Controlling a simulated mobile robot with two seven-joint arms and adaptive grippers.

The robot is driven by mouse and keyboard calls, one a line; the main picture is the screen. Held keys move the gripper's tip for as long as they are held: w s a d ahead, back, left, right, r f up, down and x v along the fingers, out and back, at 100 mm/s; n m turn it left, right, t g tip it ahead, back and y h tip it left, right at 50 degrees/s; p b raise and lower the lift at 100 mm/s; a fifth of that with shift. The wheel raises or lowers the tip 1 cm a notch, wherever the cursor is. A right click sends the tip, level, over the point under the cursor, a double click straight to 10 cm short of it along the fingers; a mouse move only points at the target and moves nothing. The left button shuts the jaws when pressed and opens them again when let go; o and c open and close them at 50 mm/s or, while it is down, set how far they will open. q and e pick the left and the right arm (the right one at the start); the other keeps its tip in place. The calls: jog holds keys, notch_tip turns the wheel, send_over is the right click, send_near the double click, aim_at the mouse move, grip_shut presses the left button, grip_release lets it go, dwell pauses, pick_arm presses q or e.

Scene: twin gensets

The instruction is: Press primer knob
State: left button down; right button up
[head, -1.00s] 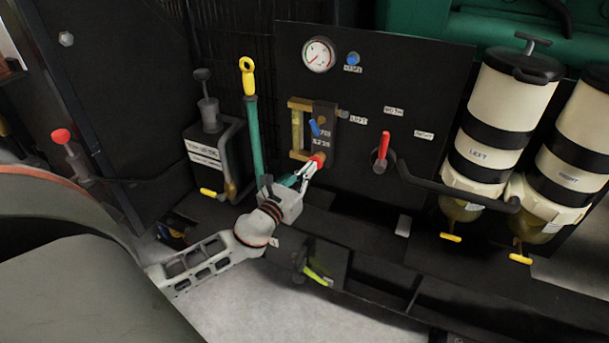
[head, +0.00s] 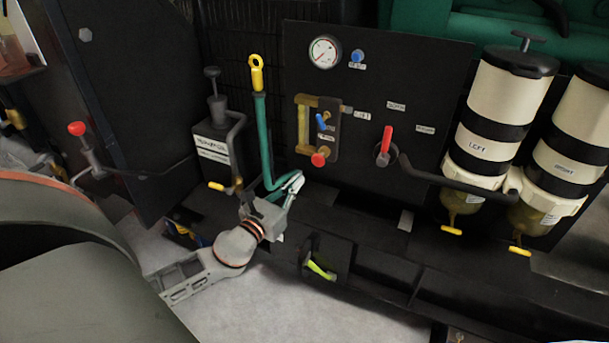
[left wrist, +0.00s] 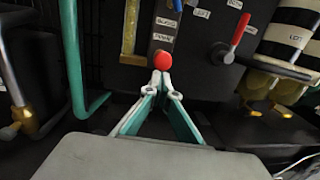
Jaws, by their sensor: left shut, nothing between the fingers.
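A round red knob (head: 319,159) sits low on the brass-and-black gauge block on the dark panel. In the left wrist view the red knob (left wrist: 164,60) shows just beyond my fingertips, under a small label that seems to read "PRIME". My left gripper (head: 296,182) is shut and empty. In the head view its tips are below and left of the knob, with a visible gap. In the left wrist view the closed fingertips (left wrist: 160,76) point at the knob and slightly overlap its lower edge in the picture. My right gripper is in neither view.
A red-handled lever (head: 386,140) is to the right. A teal dipstick tube (head: 262,130) with a yellow ring rises close on the left. Two filter canisters (head: 494,105) stand at the right.

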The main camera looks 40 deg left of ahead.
pick_arm(q)
jog(key=s, duration=0.4)
jog(key=shift+s+d, duration=0.2)
jog(key=shift+d, duration=0.1)
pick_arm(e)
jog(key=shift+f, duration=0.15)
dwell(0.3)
pick_arm(q)
jog(key=shift+f, duration=0.1)
jog(key=s+d+y+b, duration=0.1)
jog(key=b, duration=0.1)
jog(key=s+d+f+n+y+b, duration=0.1)
jog(key=d+b, duration=0.1)
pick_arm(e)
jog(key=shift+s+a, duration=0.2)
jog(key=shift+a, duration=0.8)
